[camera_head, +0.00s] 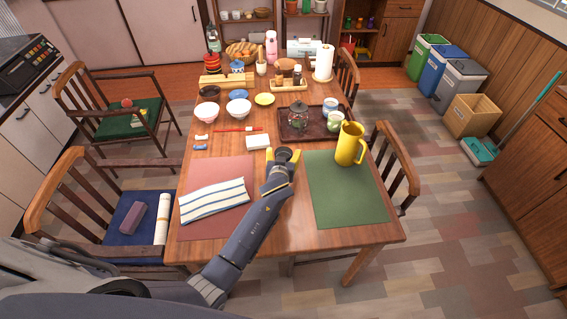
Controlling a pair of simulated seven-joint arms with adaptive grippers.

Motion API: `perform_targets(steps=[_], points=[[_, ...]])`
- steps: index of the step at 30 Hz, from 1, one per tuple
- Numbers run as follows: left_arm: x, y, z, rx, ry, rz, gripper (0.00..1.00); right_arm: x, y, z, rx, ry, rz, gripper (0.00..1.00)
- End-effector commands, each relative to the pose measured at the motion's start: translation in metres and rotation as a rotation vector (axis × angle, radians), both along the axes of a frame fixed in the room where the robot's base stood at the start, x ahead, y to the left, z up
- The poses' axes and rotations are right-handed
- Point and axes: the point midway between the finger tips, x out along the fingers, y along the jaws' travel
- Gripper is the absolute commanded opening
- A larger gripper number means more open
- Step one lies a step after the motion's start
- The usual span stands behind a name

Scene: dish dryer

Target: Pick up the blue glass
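I cannot make out a clear blue glass. The nearest matches are a blue-and-white cup (330,105) on the dark tray and a blue patterned cup (237,67) at the far end of the table. My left gripper (283,154) is over the middle of the table, between the two placemats and in front of the tray. Its yellow fingertips are spread apart with no held object visible, though the wrist covers part of the view. My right gripper is not in view.
A dark tray (312,134) holds a glass jar (298,114) and a pale green cup (335,121). A yellow pitcher (350,144) stands on the green placemat (345,197). A striped cloth (213,199) lies on the red placemat. Bowls crowd the far left; chairs flank the table.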

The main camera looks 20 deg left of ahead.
Motion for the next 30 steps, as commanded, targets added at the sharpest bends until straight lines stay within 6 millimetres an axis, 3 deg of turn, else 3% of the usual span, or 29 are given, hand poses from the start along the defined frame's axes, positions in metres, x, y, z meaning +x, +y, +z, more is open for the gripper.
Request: perform_targets(steps=[2,13,25,30], points=[[0.000,0.000,0.000,0.000,0.000,0.000,0.65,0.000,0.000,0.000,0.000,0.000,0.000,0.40],[0.000,0.000,0.000,0.000,0.000,0.000,0.22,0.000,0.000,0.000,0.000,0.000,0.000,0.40],[0.000,0.000,0.001,0.000,0.000,0.000,0.20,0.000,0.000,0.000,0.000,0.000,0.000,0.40],[0.000,0.000,0.011,-0.002,-0.003,0.001,0.20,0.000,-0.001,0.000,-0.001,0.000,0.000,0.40]])
